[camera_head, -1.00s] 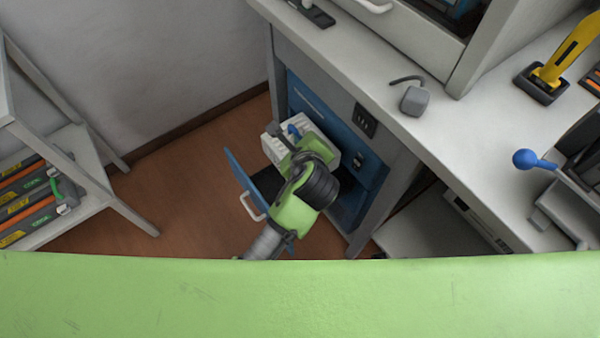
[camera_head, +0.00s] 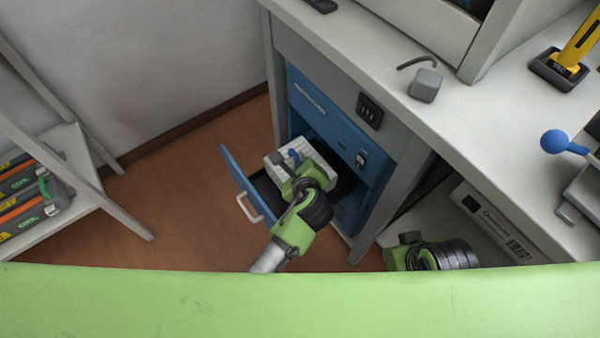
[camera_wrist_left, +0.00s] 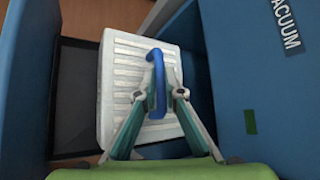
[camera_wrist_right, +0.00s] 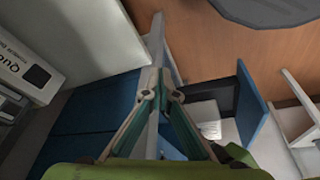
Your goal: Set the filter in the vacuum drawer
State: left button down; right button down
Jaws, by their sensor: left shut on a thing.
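The filter (camera_head: 318,160) is a white ribbed block with a blue handle. My left gripper (camera_head: 297,172) is shut on that handle (camera_wrist_left: 156,85), shown close up in the left wrist view. The filter is over the open vacuum drawer (camera_head: 240,188), between its blue front and the cabinet. Dark drawer floor (camera_wrist_left: 72,95) shows beside it. I cannot tell whether the filter touches the drawer floor. My right gripper (camera_wrist_right: 162,80) looks shut and empty in the right wrist view, right of the cabinet; its tips are hidden in the head view.
The blue cabinet (camera_head: 335,125) has a vacuum label (camera_wrist_left: 286,25) and stands under the white counter (camera_head: 480,130). A grey post (camera_head: 385,195) is right of the drawer. A shelf (camera_head: 95,195) with cases stands left. Bare floor (camera_head: 165,200) lies between.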

pick_arm(q)
notch_tip(320, 180, down, 2)
jog(key=shift+f+b, duration=0.1)
jog(key=shift+b, duration=0.35)
notch_tip(320, 180, down, 2)
jog(key=shift+f+b, duration=0.15)
jog(key=shift+b, duration=0.45)
jog(key=shift+f, duration=0.35)
jog(key=shift+r, duration=0.1)
pick_arm(e)
jog(key=shift+w+f+t, duration=0.3)
jog(key=shift+f, duration=0.15)
pick_arm(q)
jog(key=c, duration=2.1)
grip_release()
jog(key=shift+c, duration=0.2)
